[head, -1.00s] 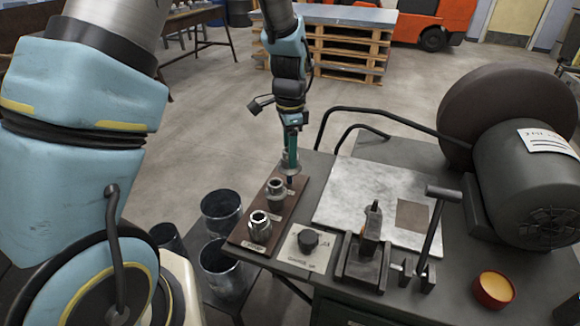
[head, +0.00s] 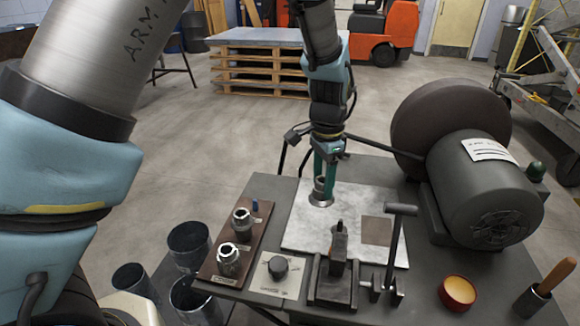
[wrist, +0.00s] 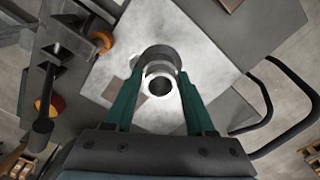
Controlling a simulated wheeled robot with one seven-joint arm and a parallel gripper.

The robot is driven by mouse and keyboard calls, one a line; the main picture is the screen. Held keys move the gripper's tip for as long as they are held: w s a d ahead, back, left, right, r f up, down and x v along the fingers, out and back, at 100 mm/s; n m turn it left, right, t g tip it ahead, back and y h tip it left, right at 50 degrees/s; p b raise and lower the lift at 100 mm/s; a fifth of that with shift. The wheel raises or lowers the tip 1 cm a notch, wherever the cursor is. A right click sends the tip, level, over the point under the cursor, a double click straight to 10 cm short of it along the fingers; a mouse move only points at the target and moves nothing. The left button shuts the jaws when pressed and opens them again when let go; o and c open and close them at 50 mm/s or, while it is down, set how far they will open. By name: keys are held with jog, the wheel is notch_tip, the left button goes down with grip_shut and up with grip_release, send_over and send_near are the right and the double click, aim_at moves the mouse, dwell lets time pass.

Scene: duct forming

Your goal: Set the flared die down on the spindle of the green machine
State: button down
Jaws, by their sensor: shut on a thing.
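My gripper (head: 325,168) is shut on the flared die (head: 320,200), a short silvery metal collar with a wider lower rim. It hangs upright above the pale metal plate on the bench. In the wrist view the die (wrist: 160,62) sits between the green fingers of my gripper (wrist: 158,92), with its round bore showing. No plainly green machine or bare spindle shows. A dark grey motor-like machine (head: 480,195) with a large brown disc stands to the right of my gripper.
A clamp (head: 336,265) and an upright lever (head: 395,240) stand at the plate's near edge.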

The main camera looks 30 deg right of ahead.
send_over(341, 220)
jog(key=shift+f, duration=0.3)
jog(key=shift+f+b, duration=1.95)
jog(key=shift+f, duration=1.45)
jog(key=shift+f, duration=0.3)
jog(key=shift+c, duration=0.8)
grip_release()
notch_tip(341, 220, up, 11)
jog(key=b, duration=0.2)
jog(key=shift+f, duration=0.1)
